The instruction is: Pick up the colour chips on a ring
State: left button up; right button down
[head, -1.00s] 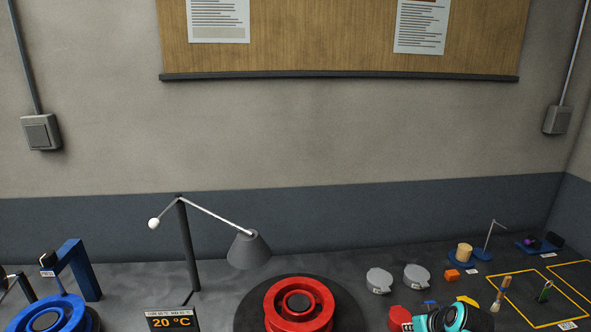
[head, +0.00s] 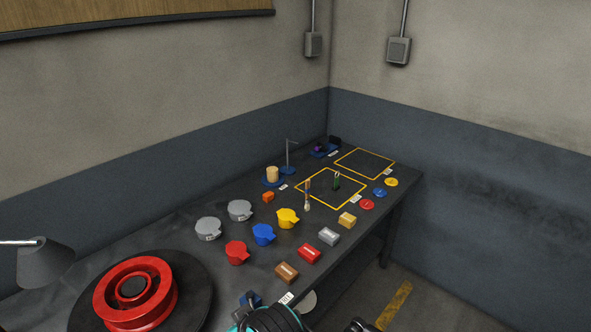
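I cannot make out for certain any colour chips on a ring in the head view. Three small flat discs, a red one (head: 367,204), a blue one (head: 380,192) and a yellow one (head: 391,182), lie apart in a row along the right edge of the bench; no ring shows on them. Teal and black parts of my own arm show at the bottom edge. The fingertips of neither gripper can be seen.
The dark bench (head: 190,205) holds grey, red, blue and yellow lidded pots and several small blocks. A red wheel rim (head: 165,290) sits front left. The wall corner stands behind.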

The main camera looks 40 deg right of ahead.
aim_at(336, 187)
jog(key=z, duration=1.75)
jog(key=u, duration=0.4)
jog(key=i+l+u, duration=0.2)
jog(key=u, duration=0.15)
jog(key=i+l+u, duration=0.15)
jog(key=u, duration=0.2)
jog(key=l+u, duration=0.3)
jog(key=i+l+u, duration=0.1)
jog(key=l, duration=0.5)
jog(key=i+l, duration=0.2)
jog(key=l, duration=0.4)
jog(key=i+l+u, duration=0.15)
jog(key=l, duration=0.45)
jog(key=i+l+u, duration=0.1)
jog(key=l, duration=0.55)
jog(key=i+l+u, duration=0.1)
jog(key=l, duration=0.5)
jog(key=i+l, duration=0.1)
jog(key=l, duration=0.55)
jog(key=u, duration=0.05)
